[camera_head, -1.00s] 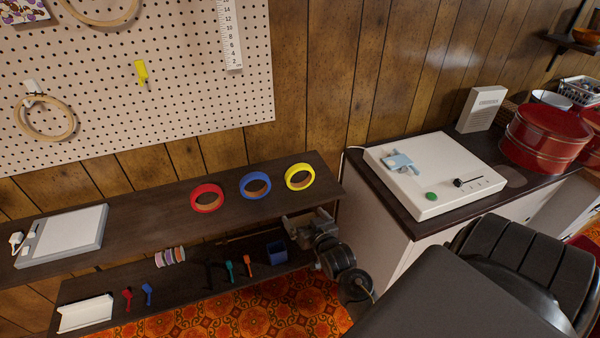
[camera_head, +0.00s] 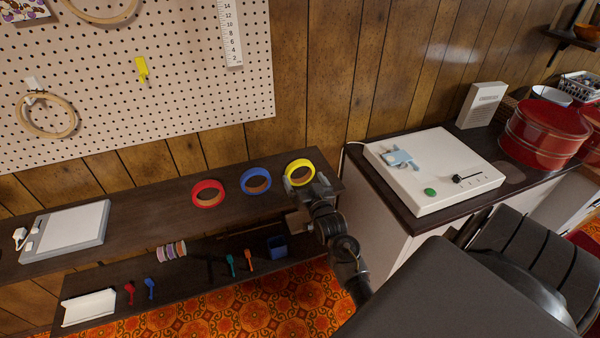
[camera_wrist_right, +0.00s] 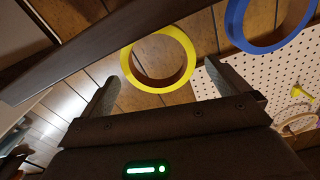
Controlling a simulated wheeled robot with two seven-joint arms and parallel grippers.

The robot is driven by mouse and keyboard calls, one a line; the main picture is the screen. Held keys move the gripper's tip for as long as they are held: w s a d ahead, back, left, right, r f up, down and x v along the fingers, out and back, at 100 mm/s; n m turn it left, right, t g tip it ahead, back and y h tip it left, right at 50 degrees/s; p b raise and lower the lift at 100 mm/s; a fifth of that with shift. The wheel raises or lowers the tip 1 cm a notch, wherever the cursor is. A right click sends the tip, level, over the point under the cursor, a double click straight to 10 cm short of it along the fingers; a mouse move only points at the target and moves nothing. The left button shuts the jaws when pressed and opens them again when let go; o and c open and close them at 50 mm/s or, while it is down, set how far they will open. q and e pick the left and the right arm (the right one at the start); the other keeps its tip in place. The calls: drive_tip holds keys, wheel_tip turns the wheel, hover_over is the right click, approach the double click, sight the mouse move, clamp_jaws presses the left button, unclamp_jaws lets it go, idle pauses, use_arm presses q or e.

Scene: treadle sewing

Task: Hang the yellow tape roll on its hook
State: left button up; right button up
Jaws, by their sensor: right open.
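The yellow tape roll (camera_head: 298,170) stands at the right end of the upper dark shelf, its lower right side partly hidden behind my right gripper (camera_head: 305,202). In the right wrist view the yellow tape roll (camera_wrist_right: 158,58) shows just beyond and between the two fingers of my right gripper (camera_wrist_right: 160,85). The right gripper is open, with nothing between its fingers. A yellow hook (camera_head: 141,69) is on the pegboard (camera_head: 190,100) at the upper left, with nothing on it. My left gripper is out of view.
A blue tape roll (camera_head: 256,181) and a red tape roll (camera_head: 208,194) stand left of the yellow one. A lower shelf holds a blue cup (camera_head: 277,247) and several small items. A counter with a white machine (camera_head: 435,175) is at the right.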

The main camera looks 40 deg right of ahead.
sight(300, 180)
drive_tip(key=p+x, duration=0.1)
drive_tip(key=x, duration=0.4)
drive_tip(key=shift+d+f, duration=0.1)
drive_tip(key=shift+d, duration=0.05)
drive_tip(key=c, duration=0.8)
